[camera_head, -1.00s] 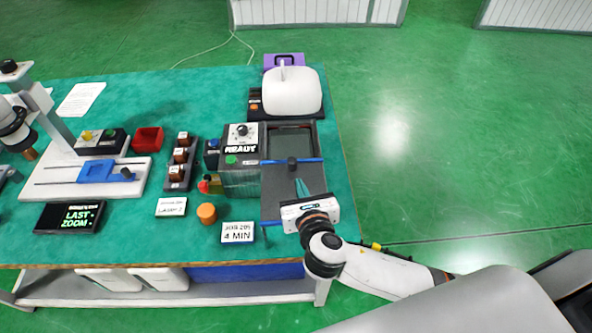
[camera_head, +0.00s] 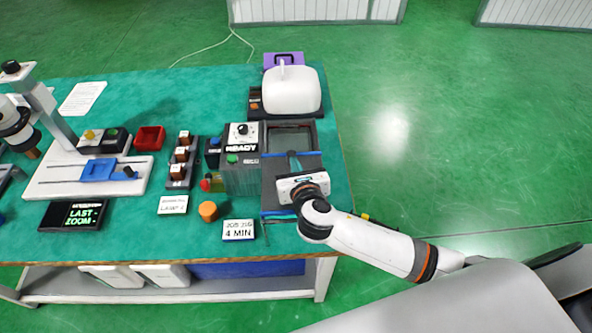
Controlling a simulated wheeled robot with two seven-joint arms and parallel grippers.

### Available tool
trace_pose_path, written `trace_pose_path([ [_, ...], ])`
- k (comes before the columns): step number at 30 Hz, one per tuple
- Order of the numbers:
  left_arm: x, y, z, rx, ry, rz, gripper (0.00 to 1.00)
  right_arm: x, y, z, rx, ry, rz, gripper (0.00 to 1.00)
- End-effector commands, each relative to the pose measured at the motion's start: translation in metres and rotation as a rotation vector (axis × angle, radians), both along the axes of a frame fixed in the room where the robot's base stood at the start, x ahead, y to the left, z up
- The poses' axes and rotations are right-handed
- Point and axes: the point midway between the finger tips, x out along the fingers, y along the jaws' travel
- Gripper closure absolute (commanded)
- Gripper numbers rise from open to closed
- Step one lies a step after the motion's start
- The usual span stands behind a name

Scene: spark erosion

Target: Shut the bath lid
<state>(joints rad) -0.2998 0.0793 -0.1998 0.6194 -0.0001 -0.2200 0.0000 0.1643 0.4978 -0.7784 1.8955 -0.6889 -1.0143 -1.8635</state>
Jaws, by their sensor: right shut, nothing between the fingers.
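The bath (camera_head: 266,140) is a dark rectangular tray at the right end of the bench. Its grey lid (camera_head: 270,184) has blue strips along its far and near edges. The lid covers the near and middle part of the bath, and a dark opening (camera_head: 290,138) shows at the far end. My right gripper (camera_head: 293,160) is shut and empty, with its teal fingers over the lid near its far blue edge. I cannot tell whether they touch it. The lid's dark knob is hidden or not distinguishable behind the fingers. My left gripper is not in view.
A grey unit (camera_head: 242,178) marked READY stands against the bath's left side. A white jug (camera_head: 292,91) stands behind the bath. An orange knob (camera_head: 208,211) and a 4 MIN sign (camera_head: 238,230) are at front left. The floor to the right is clear.

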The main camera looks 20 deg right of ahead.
Motion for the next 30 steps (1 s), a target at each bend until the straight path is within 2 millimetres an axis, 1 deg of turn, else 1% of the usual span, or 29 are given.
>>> trace_pose_path([
  [1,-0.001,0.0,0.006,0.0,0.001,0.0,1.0,0.012,-0.004,0.005,-0.002,-0.004,-0.004,1.0],
  [6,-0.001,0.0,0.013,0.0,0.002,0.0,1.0,0.054,-0.016,0.005,-0.001,-0.005,-0.005,1.0],
  [12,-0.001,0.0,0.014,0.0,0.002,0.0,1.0,0.101,-0.03,0.003,0.0,-0.004,-0.003,1.0],
  [15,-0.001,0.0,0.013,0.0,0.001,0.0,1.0,0.119,-0.034,0.002,0.001,-0.003,-0.003,1.0],
  [18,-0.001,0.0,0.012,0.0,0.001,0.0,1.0,0.132,-0.038,0.001,0.001,-0.002,-0.003,1.0],
  [21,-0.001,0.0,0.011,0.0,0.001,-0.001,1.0,0.14,-0.041,0.001,0.001,-0.002,-0.003,1.0],
  [24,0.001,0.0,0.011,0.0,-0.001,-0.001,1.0,0.145,-0.042,0.001,0.001,-0.002,-0.002,1.0],
  [30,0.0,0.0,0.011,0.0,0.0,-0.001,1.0,0.147,-0.043,0.003,0.001,-0.005,-0.003,1.0],
])
